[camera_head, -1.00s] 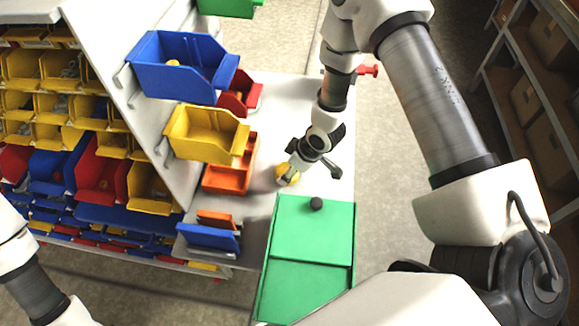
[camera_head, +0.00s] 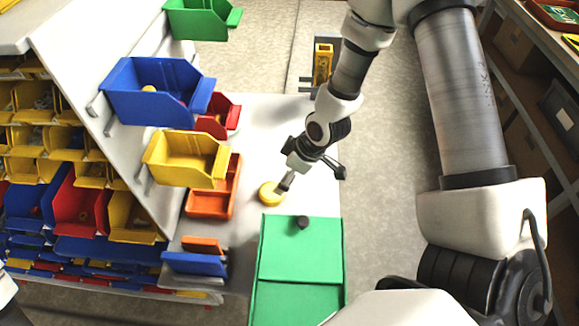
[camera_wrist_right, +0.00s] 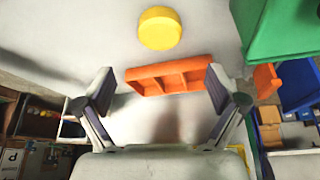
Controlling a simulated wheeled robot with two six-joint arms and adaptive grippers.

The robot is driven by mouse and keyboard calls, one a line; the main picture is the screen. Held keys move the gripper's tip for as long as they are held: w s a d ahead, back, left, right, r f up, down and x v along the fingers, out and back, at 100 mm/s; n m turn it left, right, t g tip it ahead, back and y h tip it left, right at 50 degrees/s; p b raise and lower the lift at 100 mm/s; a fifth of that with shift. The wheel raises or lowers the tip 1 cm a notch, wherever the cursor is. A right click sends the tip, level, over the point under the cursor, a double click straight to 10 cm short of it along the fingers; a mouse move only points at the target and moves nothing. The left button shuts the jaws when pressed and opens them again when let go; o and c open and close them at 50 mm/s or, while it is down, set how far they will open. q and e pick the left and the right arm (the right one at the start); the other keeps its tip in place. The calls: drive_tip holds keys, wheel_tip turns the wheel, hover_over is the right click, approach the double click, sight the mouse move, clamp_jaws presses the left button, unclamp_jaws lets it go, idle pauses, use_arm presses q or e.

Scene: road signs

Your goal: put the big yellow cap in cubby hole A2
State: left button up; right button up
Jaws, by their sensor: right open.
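The big yellow cap (camera_head: 271,192) lies on the white table, right of an orange tray. In the right wrist view the cap (camera_wrist_right: 160,28) is at the top middle, beyond the fingertips. My right gripper (camera_head: 286,184) is by the cap's right edge in the head view; whether it touches cannot be told. In the right wrist view my right gripper (camera_wrist_right: 160,76) has its fingers wide apart with nothing between them. My left gripper is out of view. No A2 label is readable, so I cannot tell which compartment is cubby hole A2.
The orange tray (camera_head: 228,193) shows compartments in the right wrist view (camera_wrist_right: 170,76). Blue (camera_head: 150,100) and yellow (camera_head: 182,160) bins hang on the left panel. Shelves stand at right.

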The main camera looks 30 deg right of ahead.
drive_tip(key=shift+v, duration=1)
drive_tip(key=shift+o, duration=0.5)
drive_tip(key=shift+s+d+r+p, duration=0.1)
drive_tip(key=shift+s+r+p, duration=0.05)
drive_tip(key=shift+r+p, duration=0.2)
drive_tip(key=m+g+h+b, duration=0.3)
drive_tip(key=m+g+b, duration=0.1)
drive_tip(key=m, duration=1.1)
hover_over(271, 190)
drive_tip(key=f, duration=0.3)
drive_tip(key=shift+w+d, duration=0.2)
drive_tip(key=shift+w, duration=0.05)
drive_tip(key=f, duration=0.2)
drive_tip(key=f+p, duration=0.1)
drive_tip(key=f, duration=0.2)
drive_tip(key=f+p, duration=0.1)
drive_tip(key=f, duration=0.2)
drive_tip(key=shift+s+a, duration=0.25)
drive_tip(key=shift+s, duration=0.05)
drive_tip(key=shift+f, duration=0.2)
drive_tip(key=shift+c, duration=0.7)
drive_tip(key=c, duration=0.9)
